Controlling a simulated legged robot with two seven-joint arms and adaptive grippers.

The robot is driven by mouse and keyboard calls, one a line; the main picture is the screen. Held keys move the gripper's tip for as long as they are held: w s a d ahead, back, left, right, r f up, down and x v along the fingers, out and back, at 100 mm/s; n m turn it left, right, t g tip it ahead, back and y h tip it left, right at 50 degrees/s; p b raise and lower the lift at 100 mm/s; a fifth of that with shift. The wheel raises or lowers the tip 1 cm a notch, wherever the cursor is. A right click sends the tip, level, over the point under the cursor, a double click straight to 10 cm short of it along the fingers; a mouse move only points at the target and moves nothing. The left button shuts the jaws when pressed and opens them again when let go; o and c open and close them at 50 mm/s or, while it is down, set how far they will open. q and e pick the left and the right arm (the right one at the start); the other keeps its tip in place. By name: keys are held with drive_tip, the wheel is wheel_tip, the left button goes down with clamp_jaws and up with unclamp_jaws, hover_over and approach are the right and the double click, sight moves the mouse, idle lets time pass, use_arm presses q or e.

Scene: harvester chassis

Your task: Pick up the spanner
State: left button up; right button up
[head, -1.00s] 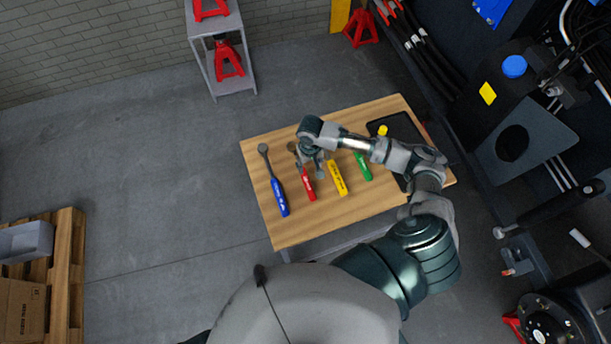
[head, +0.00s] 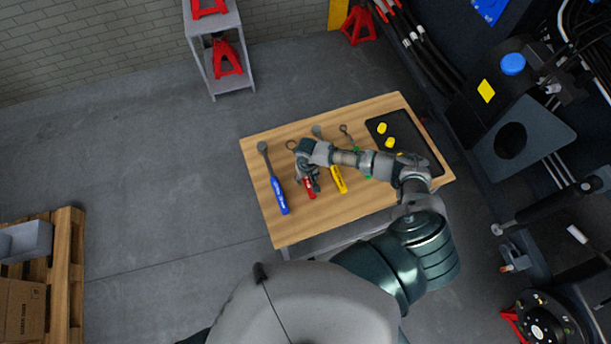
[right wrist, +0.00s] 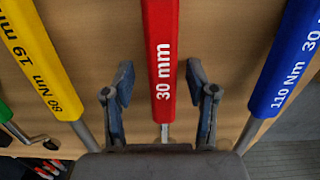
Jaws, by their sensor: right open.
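A row of spanner-like tools lies on the wooden table (head: 330,222). The red-handled one (head: 310,194) is marked "30 mm" in the right wrist view (right wrist: 160,40). Beside it lie a blue-handled one (head: 279,196), a yellow-handled one (head: 338,180) and a green-handled one, partly hidden by my arm. My right gripper (head: 311,182) is over the red tool. In the right wrist view its open fingers (right wrist: 160,78) stand on either side of the red handle, with visible gaps; the gripper body hides the tool's far end. My left gripper is not in view.
A black tray (head: 422,152) with yellow pieces (head: 390,142) lies at the table's right end. A grey shelf with red jack stands (head: 227,60) stands behind. Dark machinery (head: 520,145) is close on the right. Open floor lies left of the table.

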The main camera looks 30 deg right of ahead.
drive_tip(key=shift+a+r, duration=0.1)
drive_tip(key=shift+a, duration=0.1)
clamp_jaws()
drive_tip(key=shift+d+r, duration=0.1)
drive_tip(key=shift+r, duration=0.65)
wheel_tip(320, 180, up, 2)
drive_tip(key=shift+s+r, duration=0.1)
drive_tip(key=shift+s, duration=0.05)
drive_tip(key=s+a, duration=0.2)
drive_tip(key=s, duration=0.2)
drive_tip(key=s+a+r, duration=0.1)
drive_tip(key=s+a, duration=0.1)
drive_tip(key=s, duration=0.3)
drive_tip(key=s+a, duration=0.2)
drive_tip(key=s, duration=0.3)
drive_tip(key=shift+s+a+r+b, duration=0.15)
drive_tip(key=shift+s+b, duration=0.05)
drive_tip(key=shift+b, duration=0.1)
drive_tip(key=c, duration=1)
unclamp_jaws()
clamp_jaws()
